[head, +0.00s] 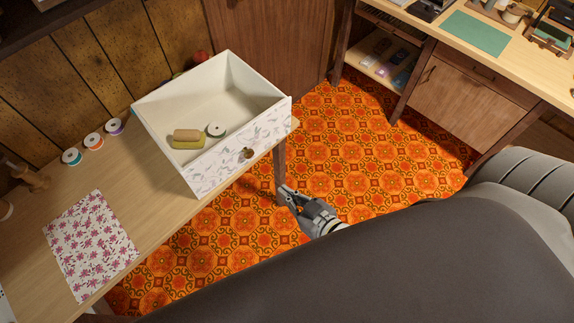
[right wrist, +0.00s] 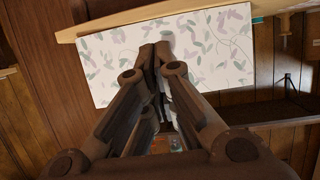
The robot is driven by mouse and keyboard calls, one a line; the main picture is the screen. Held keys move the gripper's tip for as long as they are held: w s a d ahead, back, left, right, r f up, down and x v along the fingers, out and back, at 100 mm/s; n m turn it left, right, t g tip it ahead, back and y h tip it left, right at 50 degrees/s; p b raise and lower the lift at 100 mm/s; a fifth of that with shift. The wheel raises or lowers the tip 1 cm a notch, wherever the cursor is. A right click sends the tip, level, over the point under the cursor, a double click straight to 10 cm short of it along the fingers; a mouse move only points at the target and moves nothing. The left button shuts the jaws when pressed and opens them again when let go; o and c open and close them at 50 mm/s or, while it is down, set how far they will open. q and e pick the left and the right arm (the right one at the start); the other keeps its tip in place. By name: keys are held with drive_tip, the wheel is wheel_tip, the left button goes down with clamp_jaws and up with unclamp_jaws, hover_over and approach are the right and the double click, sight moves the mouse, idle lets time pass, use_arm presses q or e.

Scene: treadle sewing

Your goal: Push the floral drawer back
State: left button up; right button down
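The floral drawer (head: 240,158) is a white open box on the wooden table. Its front has a faint leaf pattern and a small brown knob (head: 247,153), and it faces the near right edge of the table. A tan and yellow-green item (head: 187,139) and a spool (head: 216,130) lie inside. My right gripper (head: 283,191) is empty, off the table edge, to the lower right of the drawer front. In the right wrist view its fingertips (right wrist: 155,50) are together, in front of the patterned drawer front (right wrist: 110,65); contact cannot be told. My left gripper is not in view.
Several thread spools (head: 94,141) stand along the table's back left. A pink-flowered cloth (head: 90,245) lies on the table (head: 165,215) at the lower left. A desk (head: 475,95) stands at the right. The orange patterned floor (head: 350,150) between them is clear.

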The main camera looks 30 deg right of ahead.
drive_tip(key=b, duration=0.3)
approach(251, 157)
wheel_tip(251, 157, down, 3)
drive_tip(key=w, duration=0.2)
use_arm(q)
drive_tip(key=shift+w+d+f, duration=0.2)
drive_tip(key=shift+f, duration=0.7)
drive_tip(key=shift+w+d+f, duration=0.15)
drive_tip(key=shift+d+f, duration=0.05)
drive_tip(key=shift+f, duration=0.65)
use_arm(e)
drive_tip(key=shift+w+a, duration=0.45)
drive_tip(key=shift+w, duration=0.15)
use_arm(q)
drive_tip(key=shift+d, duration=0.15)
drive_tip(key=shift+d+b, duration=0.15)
drive_tip(key=shift+b, duration=0.2)
use_arm(e)
drive_tip(key=w, duration=0.3)
drive_tip(key=shift+a, duration=0.35)
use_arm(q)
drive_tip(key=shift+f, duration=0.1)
use_arm(e)
drive_tip(key=shift+w+r, duration=0.1)
